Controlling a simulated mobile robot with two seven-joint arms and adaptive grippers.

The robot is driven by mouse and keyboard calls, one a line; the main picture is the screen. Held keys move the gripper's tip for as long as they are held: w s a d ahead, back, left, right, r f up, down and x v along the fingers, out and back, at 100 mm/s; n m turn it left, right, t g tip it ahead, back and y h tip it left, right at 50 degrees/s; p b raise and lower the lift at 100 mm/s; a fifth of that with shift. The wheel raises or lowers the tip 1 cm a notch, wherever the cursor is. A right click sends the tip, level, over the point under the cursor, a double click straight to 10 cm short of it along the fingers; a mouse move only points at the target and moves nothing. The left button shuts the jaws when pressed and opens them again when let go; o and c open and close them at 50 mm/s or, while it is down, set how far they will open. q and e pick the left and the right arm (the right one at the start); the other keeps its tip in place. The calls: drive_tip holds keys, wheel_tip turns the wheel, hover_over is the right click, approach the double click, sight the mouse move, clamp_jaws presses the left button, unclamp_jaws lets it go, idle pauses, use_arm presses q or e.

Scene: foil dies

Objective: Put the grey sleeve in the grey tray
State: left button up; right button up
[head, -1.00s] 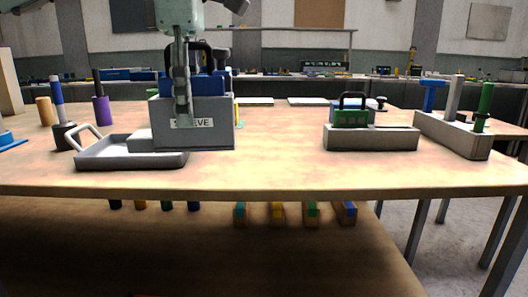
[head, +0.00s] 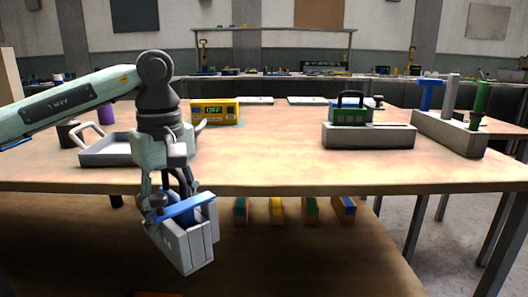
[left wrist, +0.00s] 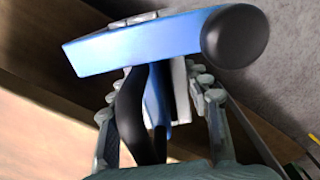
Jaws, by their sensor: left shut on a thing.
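The grey sleeve (head: 198,243), a box-like piece with a partly visible label, hangs tilted in front of the table's front edge, below the tabletop. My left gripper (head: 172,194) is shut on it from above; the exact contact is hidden. A blue part with a bar across the sleeve's top (head: 186,210) and a black knob is with it. In the left wrist view the blue bar (left wrist: 140,45) covers much of the held piece between the fingers. The grey tray (head: 105,160) lies on the table at the left, partly hidden by my arm. My right gripper is out of view.
A yellow device reading OFF (head: 214,112) stands behind my gripper. The middle of the tabletop is clear.

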use_arm(q)
drive_tip(key=s+a+f+m, duration=0.2)
drive_tip(key=f+m, duration=0.7)
drive_tip(key=f, duration=0.7)
drive_tip(key=shift+a, duration=0.65)
